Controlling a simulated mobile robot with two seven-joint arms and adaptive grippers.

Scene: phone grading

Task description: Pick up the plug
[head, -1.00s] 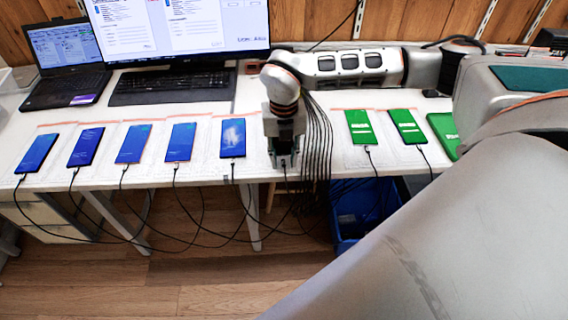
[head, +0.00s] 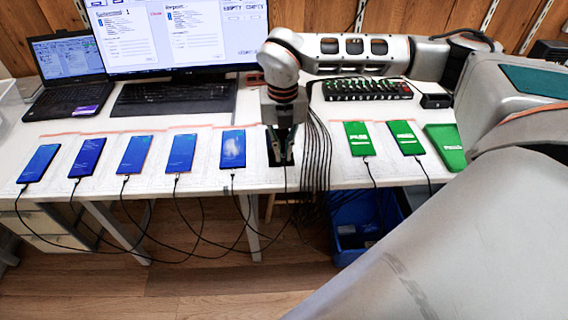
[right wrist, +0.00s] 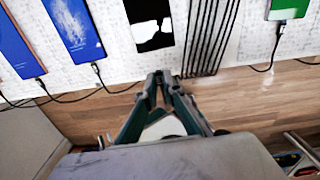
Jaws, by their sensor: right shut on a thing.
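My right gripper (head: 281,160) is over the front table edge, at a dark phone between the blue-screen and green-screen phones. In the right wrist view its fingertips (right wrist: 161,76) are close together, just in front of the black-and-white-screen phone (right wrist: 150,20). They are shut on the plug, which is mostly hidden between them. A thin black cable (head: 286,182) hangs straight down below the gripper. I cannot tell whether the plug touches the phone. My left gripper is not in view.
Several blue-screen phones (head: 132,154) with plugged-in cables line the left. Green-screen phones (head: 358,139) lie right. A bundle of black cables (head: 318,150) hangs close beside my gripper. A blue bin (head: 362,222) stands under the table. A laptop (head: 68,98), keyboard (head: 172,97) and monitor are behind.

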